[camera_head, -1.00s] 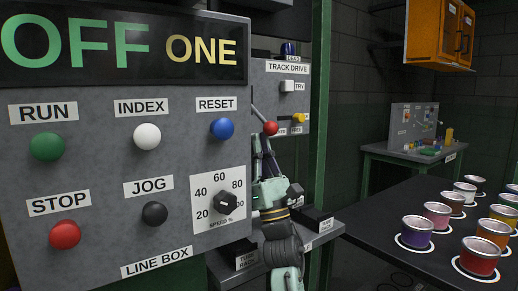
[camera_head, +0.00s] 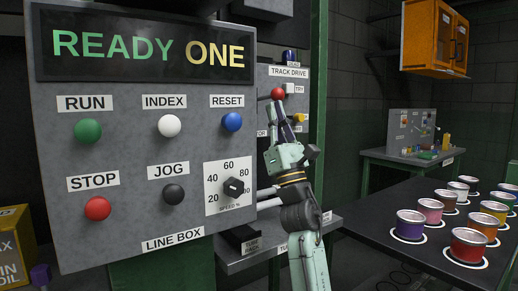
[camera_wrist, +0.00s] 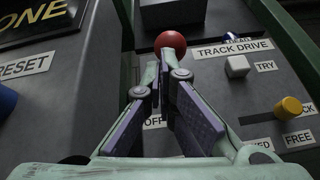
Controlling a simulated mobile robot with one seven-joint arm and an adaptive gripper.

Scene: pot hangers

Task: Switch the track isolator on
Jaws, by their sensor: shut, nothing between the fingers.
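The track isolator's red ball knob (camera_head: 278,94) is raised on the grey track drive panel (camera_head: 266,80), beside the TRACK DRIVE label. In the wrist view the red knob (camera_wrist: 170,43) shows just beyond my fingertips, and an OFF label is partly visible between the fingers. The lever's shaft is mostly hidden. My gripper (camera_head: 281,108) is shut and empty, pointing up just under the knob; its fingers (camera_wrist: 166,65) come together in the wrist view. I cannot tell whether the tips touch the knob. The line box display (camera_head: 145,47) reads READY ONE.
The line box (camera_head: 135,150) with its buttons and speed dial stands close left of my arm. A white TRY button (camera_wrist: 237,66) and a yellow knob (camera_wrist: 288,107) are right of the fingers. A dark table (camera_head: 390,250) with several paint cans is at right.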

